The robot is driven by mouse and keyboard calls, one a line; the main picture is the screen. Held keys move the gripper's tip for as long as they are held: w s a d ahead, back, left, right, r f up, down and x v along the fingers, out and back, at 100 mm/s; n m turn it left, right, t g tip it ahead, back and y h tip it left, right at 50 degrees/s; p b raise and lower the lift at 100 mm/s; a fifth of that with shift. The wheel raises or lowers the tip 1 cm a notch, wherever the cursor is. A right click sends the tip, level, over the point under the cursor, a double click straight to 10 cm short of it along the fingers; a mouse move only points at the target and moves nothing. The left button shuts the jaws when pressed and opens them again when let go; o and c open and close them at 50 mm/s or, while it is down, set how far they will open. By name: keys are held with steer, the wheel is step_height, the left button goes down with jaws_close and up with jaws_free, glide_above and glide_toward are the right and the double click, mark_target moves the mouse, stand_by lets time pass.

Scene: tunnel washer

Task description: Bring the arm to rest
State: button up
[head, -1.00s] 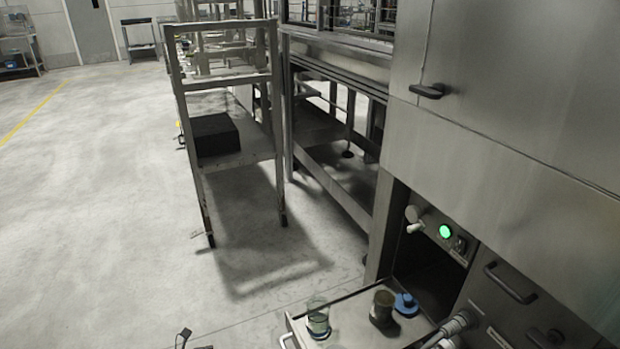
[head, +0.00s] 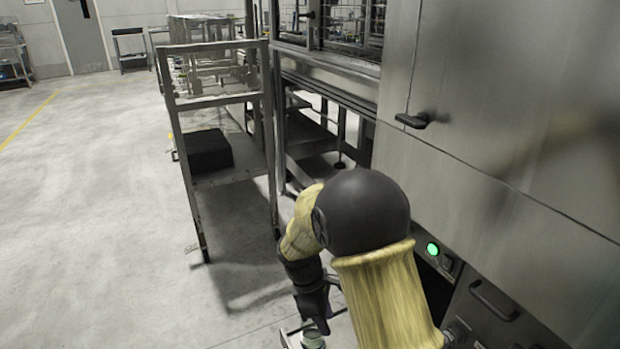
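My arm, with yellow sleeves and a dark round joint, stands in the lower middle of the head view. My gripper (head: 318,318) is at its far end, dark and pointing down. It is just above or beside a glass jar (head: 312,340) at the bottom edge of the picture. I cannot tell whether they touch, or whether the fingers are open or shut. My arm hides most of the tray around the jar.
The steel washer front (head: 500,140) with its dark handle (head: 413,120) rises close on the right. A green light (head: 432,249) glows below it. A metal rack (head: 190,180) holding a black box (head: 209,150) stands behind my arm. The floor on the left is clear.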

steer(key=s+d+r+m+t+y+p, duration=0.35)
steer(key=s+d+r+m, duration=0.8)
steer(key=m, duration=0.45)
steer(key=w+p+v, duration=0.3)
steer(key=p+v, duration=1.5)
steer(key=w+r+p+v, duration=0.1)
steer(key=w+p+v, duration=0.3)
steer(key=p+v, duration=1.4)
steer(key=shift+w+d+r+p, duration=0.2)
steer(key=shift+d+r+p, duration=0.15)
steer(key=shift+p, duration=0.35)
steer(key=shift+f, duration=0.1)
steer(key=shift+w, duration=0.1)
